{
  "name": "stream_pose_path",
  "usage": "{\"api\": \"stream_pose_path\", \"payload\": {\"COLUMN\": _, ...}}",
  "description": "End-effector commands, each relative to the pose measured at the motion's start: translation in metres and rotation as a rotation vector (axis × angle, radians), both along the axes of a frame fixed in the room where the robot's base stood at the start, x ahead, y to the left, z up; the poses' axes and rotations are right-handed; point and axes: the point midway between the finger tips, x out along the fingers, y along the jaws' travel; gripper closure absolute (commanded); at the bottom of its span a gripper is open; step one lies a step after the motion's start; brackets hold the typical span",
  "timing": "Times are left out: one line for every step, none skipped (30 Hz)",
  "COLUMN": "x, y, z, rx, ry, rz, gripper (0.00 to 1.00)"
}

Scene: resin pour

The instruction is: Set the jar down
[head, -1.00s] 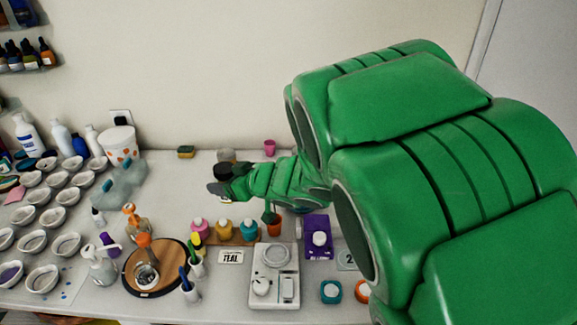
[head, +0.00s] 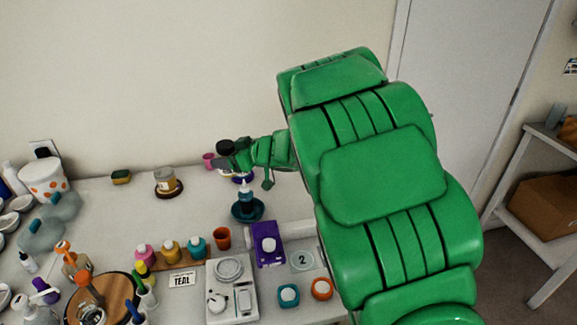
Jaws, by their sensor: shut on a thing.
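My gripper (head: 232,160) is at the end of my green arm, over the back middle of the white table. It is shut on a small dark jar (head: 226,147), whose black round top shows above the fingers. The fingers hide most of the jar's body. The jar appears held above the table, but its exact height is hard to tell.
A glass jar with amber contents (head: 165,178) stands on a dark coaster to the left. A pink cup (head: 209,159) is behind the gripper. A dark bottle (head: 247,198) stands in a teal dish in front. A scale (head: 231,298) and purple box (head: 268,246) are nearer.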

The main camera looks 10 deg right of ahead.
Motion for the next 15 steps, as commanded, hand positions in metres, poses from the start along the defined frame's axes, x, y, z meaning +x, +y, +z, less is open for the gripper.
{"api": "stream_pose_path", "payload": {"x": 0.008, "y": -0.014, "z": -0.001, "rx": 0.0, "ry": 0.0, "rz": -0.011, "gripper": 0.71}}
{"api": "stream_pose_path", "payload": {"x": 0.011, "y": -0.021, "z": -0.001, "rx": 0.001, "ry": 0.001, "rz": -0.014, "gripper": 0.71}}
{"api": "stream_pose_path", "payload": {"x": 0.016, "y": -0.03, "z": 0.0, "rx": 0.0, "ry": 0.0, "rz": -0.019, "gripper": 0.71}}
{"api": "stream_pose_path", "payload": {"x": 0.019, "y": -0.037, "z": 0.0, "rx": -0.001, "ry": -0.001, "rz": -0.023, "gripper": 0.71}}
{"api": "stream_pose_path", "payload": {"x": 0.023, "y": -0.044, "z": 0.0, "rx": -0.001, "ry": -0.002, "rz": -0.027, "gripper": 0.71}}
{"api": "stream_pose_path", "payload": {"x": 0.027, "y": -0.054, "z": 0.0, "rx": -0.001, "ry": 0.0, "rz": -0.033, "gripper": 0.71}}
{"api": "stream_pose_path", "payload": {"x": 0.03, "y": -0.061, "z": 0.0, "rx": -0.001, "ry": 0.001, "rz": -0.037, "gripper": 0.71}}
{"api": "stream_pose_path", "payload": {"x": 0.032, "y": -0.068, "z": -0.001, "rx": -0.002, "ry": 0.002, "rz": -0.041, "gripper": 0.71}}
{"api": "stream_pose_path", "payload": {"x": 0.036, "y": -0.079, "z": -0.001, "rx": -0.003, "ry": 0.002, "rz": -0.048, "gripper": 0.71}}
{"api": "stream_pose_path", "payload": {"x": 0.039, "y": -0.086, "z": -0.001, "rx": -0.003, "ry": 0.003, "rz": -0.052, "gripper": 0.71}}
{"api": "stream_pose_path", "payload": {"x": 0.041, "y": -0.094, "z": -0.002, "rx": -0.005, "ry": 0.004, "rz": -0.056, "gripper": 0.71}}
{"api": "stream_pose_path", "payload": {"x": 0.045, "y": -0.104, "z": -0.002, "rx": -0.005, "ry": 0.005, "rz": -0.06, "gripper": 0.71}}
{"api": "stream_pose_path", "payload": {"x": 0.047, "y": -0.112, "z": -0.003, "rx": -0.006, "ry": 0.006, "rz": -0.066, "gripper": 0.71}}
{"api": "stream_pose_path", "payload": {"x": 0.049, "y": -0.119, "z": -0.003, "rx": -0.008, "ry": 0.007, "rz": -0.069, "gripper": 0.71}}
{"api": "stream_pose_path", "payload": {"x": 0.052, "y": -0.13, "z": -0.005, "rx": -0.009, "ry": 0.011, "rz": -0.074, "gripper": 0.71}}
